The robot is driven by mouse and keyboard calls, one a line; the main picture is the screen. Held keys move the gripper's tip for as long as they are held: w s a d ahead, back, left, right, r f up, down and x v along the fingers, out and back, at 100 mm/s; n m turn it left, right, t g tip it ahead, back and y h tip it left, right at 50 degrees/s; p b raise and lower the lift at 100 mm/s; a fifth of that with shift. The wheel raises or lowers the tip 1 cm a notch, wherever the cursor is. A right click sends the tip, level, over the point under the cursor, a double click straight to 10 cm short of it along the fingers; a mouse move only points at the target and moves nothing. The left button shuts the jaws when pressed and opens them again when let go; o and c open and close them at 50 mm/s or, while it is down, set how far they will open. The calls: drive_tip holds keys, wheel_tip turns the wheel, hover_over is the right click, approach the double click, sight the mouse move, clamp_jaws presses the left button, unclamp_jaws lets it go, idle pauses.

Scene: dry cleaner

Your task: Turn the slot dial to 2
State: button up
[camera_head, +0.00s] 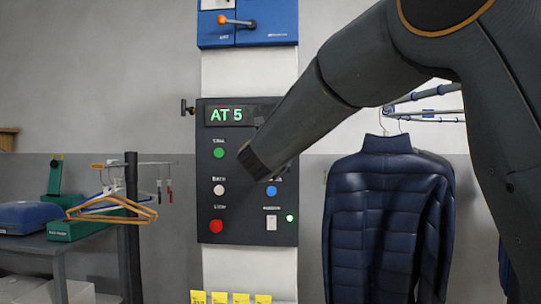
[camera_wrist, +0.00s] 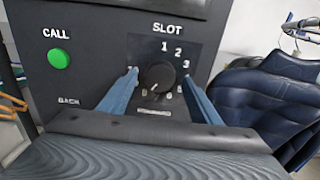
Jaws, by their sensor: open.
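The slot dial (camera_wrist: 157,76) is a round black knob under the word SLOT in the wrist view. The numbers 1, 2 and 3 show above and right of it; the lower marks are hard to read. A small pale mark shows low on the knob, too small to read surely. My gripper (camera_wrist: 159,74) is open, with one blue finger on each side of the knob. Gaps show between fingers and knob. In the head view my arm hides the dial and the fingers. The panel's display (camera_head: 227,115) reads "AT 5" in green.
The dark control panel (camera_head: 209,180) has a green CALL button (camera_head: 219,153), a white button (camera_head: 219,190), a red button (camera_head: 216,226), a blue button (camera_head: 271,191) and a white switch (camera_head: 271,222). A navy padded jacket (camera_head: 375,215) hangs at right. Hangers (camera_head: 110,206) hang at left.

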drive_tip(key=shift+w, duration=0.15)
drive_tip(key=c, duration=1)
drive_tip(key=shift+c, duration=0.2)
